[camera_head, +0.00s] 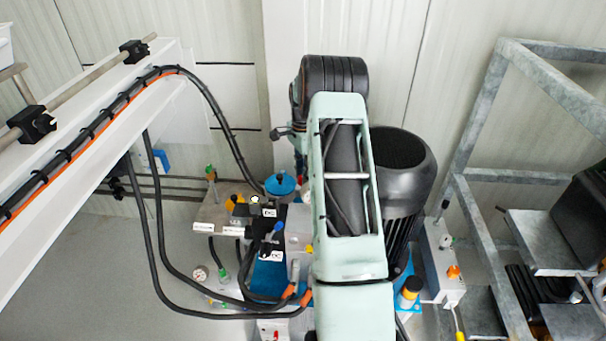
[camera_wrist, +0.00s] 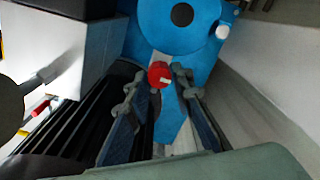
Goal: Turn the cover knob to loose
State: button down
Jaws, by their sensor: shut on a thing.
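A round red knob with a small white mark (camera_wrist: 159,74) shows in the wrist view, in front of a blue housing (camera_wrist: 163,38). I take it to be the cover knob. My gripper (camera_wrist: 158,84) has one finger on each side of the knob and is shut on it. The fingers hide parts of its sides. In the head view my arm hides the gripper and most of the knob's surroundings.
A black motor (camera_head: 402,178) stands right of my arm in the head view. Black hoses (camera_head: 160,240) loop to the left, near a blue-capped part (camera_head: 282,185). A grey metal frame (camera_head: 480,120) stands at the right. A pale wall is behind.

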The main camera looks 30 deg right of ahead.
dwell(0.3)
jog(key=n+p, duration=0.1)
jog(key=n, duration=0.2)
jog(key=shift+r, duration=0.1)
jog(key=n+p, duration=0.1)
jog(key=n, duration=0.2)
jog(key=shift+n, duration=0.3)
jog(key=n+p, duration=0.1)
jog(key=n, duration=0.5)
jog(key=shift+w, duration=0.1)
jog(key=n+p, duration=0.1)
jog(key=n, duration=0.3)
jog(key=shift+n, duration=0.4)
jog(key=shift+a+n, duration=0.1)
jog(key=shift+n, duration=1.8)
jog(key=c, duration=1.7)
grip_release()
